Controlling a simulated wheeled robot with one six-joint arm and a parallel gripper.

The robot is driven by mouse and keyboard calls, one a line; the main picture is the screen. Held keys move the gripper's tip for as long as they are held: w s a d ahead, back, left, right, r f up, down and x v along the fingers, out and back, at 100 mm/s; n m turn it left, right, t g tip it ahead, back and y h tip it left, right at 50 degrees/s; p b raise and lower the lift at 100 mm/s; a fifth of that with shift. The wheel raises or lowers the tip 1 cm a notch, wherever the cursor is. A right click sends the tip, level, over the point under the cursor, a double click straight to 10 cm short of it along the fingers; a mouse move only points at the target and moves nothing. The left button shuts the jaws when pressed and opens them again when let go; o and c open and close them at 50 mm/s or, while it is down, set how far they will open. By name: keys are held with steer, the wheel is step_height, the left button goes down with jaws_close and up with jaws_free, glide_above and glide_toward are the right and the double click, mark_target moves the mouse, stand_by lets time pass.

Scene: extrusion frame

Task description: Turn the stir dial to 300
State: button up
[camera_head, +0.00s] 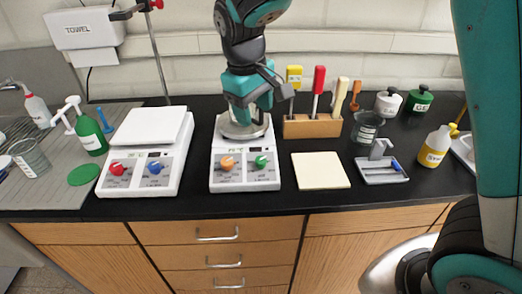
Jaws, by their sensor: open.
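Two white hotplate-like units stand on the black bench. The left unit (146,150) has a red dial (117,169) and a blue dial (155,168) on its front. The middle unit (244,180) has an orange dial (227,163) and a green dial (262,161), with a small display above them. The dial labels and numbers are too small to read, so I cannot tell which one is the stir dial. My gripper (246,122) is open above the middle unit's round plate, behind the dials and apart from them. My wrist partly hides its fingers and the plate.
A cream pad (320,170) lies right of the middle unit. Behind it stands a wooden rack (312,127) with several coloured handles. A grey stand (381,165), a beaker (367,127) and a yellow bottle (435,147) are farther right. The bench strip before the units is clear.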

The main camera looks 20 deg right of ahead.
mark_target(261, 159)
steer(key=f+p, duration=0.1)
steer(key=f, duration=0.4)
steer(key=d+f+p, duration=0.1)
steer(key=f, duration=0.4)
steer(key=w+d+f, duration=0.1)
steer(key=f, duration=0.5)
steer(key=shift+d+p, duration=0.1)
steer(key=shift+p, duration=0.3)
steer(key=c, duration=0.9)
